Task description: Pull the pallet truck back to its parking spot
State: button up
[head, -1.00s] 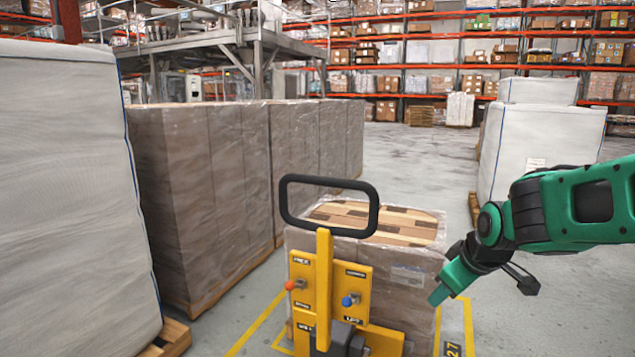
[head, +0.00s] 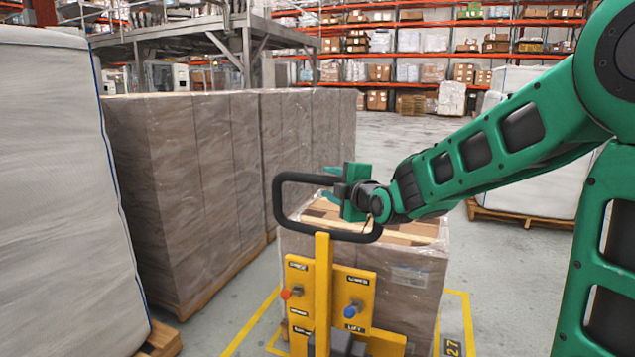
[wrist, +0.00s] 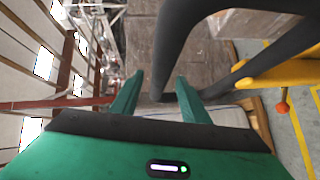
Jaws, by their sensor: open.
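The yellow pallet truck (head: 323,290) stands in the lower middle of the head view, its upright post topped by a black loop handle (head: 278,205). A wrapped load with a wooden-slatted top (head: 412,280) sits just beyond it. My green gripper (head: 328,184) is at the loop's upper right, fingers pointing left. In the wrist view, the two fingers (wrist: 160,90) are apart. The black handle (wrist: 172,45) also shows there, reaching down to the gap between the fingertips; I cannot tell how deep it sits. The truck's forks are hidden.
Yellow floor lines (head: 245,325) run beside the load, with a "27" mark at the right. A row of wrapped pallets (head: 180,190) and a tall white wrapped stack (head: 60,190) stand at left. Another white stack stands at right behind my arm. Open floor (head: 395,135) lies beyond.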

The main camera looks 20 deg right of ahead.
jog(key=x, duration=0.7)
jog(key=shift+w+d+f, duration=0.1)
jog(key=shift+w, duration=0.15)
jog(key=shift+s, duration=0.1)
grip_shut()
